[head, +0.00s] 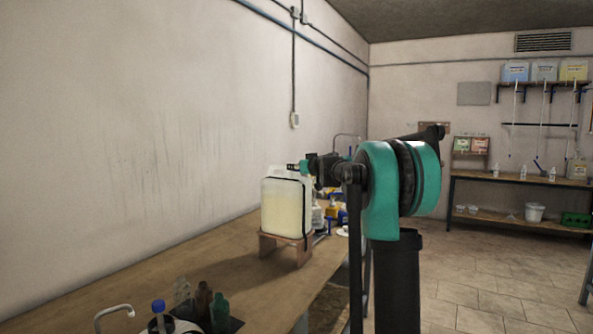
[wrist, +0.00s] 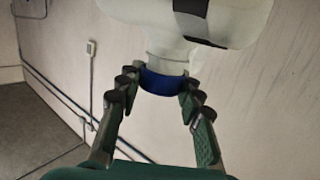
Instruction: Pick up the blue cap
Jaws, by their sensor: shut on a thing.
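The blue cap (wrist: 162,80) sits at the end of the pale neck of a translucent container in the wrist view. My gripper (wrist: 159,86) has one finger on each side of the cap and is shut on it. In the head view the same container (head: 286,209) is a square drum of pale yellow liquid with a black strap, upright on a small wooden stand (head: 284,249). My gripper (head: 303,167) is at the drum's top there, and the cap is hidden from that side. Cap and neck look touching; I cannot tell whether the cap is loose.
The wooden bench (head: 180,268) runs along the left wall. A bottle with another blue top (head: 158,306) and dark bottles (head: 204,302) stand at its near end. Small bottles (head: 331,212) crowd behind the drum. The floor (head: 480,285) to the right is clear.

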